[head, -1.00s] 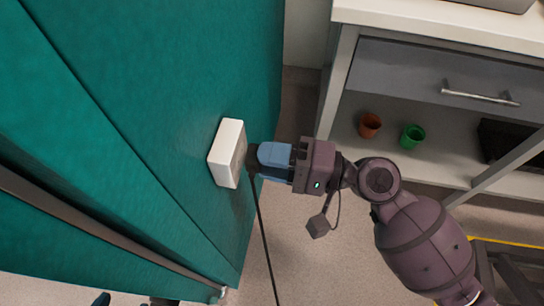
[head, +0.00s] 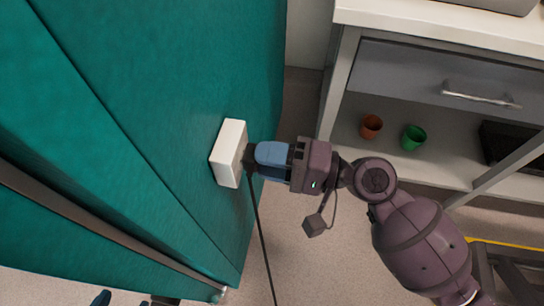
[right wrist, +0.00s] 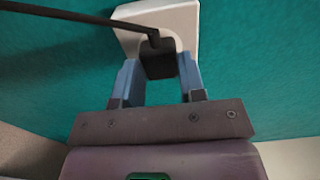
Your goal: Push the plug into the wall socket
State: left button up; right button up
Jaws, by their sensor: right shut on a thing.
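The white wall socket (head: 229,153) is a box on the teal wall; it also shows in the right wrist view (right wrist: 182,18). The black plug (head: 250,156) is at the socket's face, its cord hanging down. In the right wrist view the plug (right wrist: 158,60) sits between the blue fingers, in front of the socket's recess. My right gripper (head: 258,158) is shut on the plug; its fingers (right wrist: 160,75) lie on either side of it. The plug's pins are hidden, so I cannot tell how deep it sits. My left gripper cannot be made out.
A grey cabinet with a drawer (head: 430,85) stands at the right. Its open shelf holds an orange cup (head: 370,127) and a green cup (head: 413,137). The black cord (head: 262,235) hangs beside the teal wall. Floor is clear below my right gripper.

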jog(key=shift+a, duration=0.25)
jog(key=o, duration=1)
jog(key=s+d, duration=0.2)
jog(key=d, duration=0.8)
jog(key=shift+d, duration=0.3)
